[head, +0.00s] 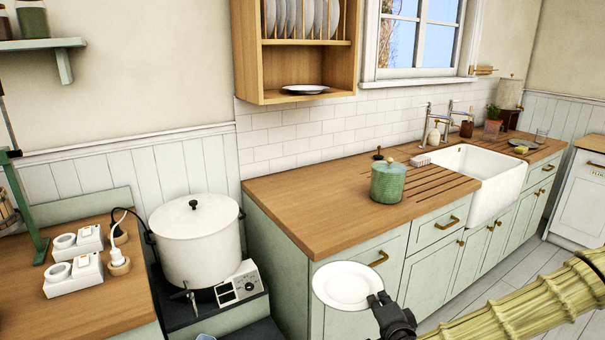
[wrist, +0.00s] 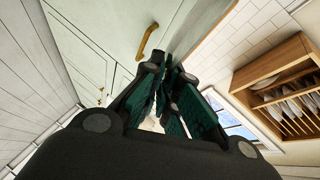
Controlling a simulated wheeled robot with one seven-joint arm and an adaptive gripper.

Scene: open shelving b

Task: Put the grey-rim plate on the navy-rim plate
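A white plate (head: 345,285), which I take to be the grey-rim plate, is held at its right edge by my gripper (head: 378,302). It is in the air in front of the green cabinets. The gripper's fingers (wrist: 168,92) are close together in the wrist view, where the plate is mostly hidden. A plate with a dark rim (head: 304,89), which looks like the navy-rim plate, lies flat on the bottom board of the wooden wall rack, up and left of my gripper.
The wooden rack (head: 244,55) has several plates upright in its upper slots. Below it, a counter (head: 300,205) carries a green canister (head: 388,182). A large white pot (head: 195,240) stands at left. A sink (head: 478,180) is at right.

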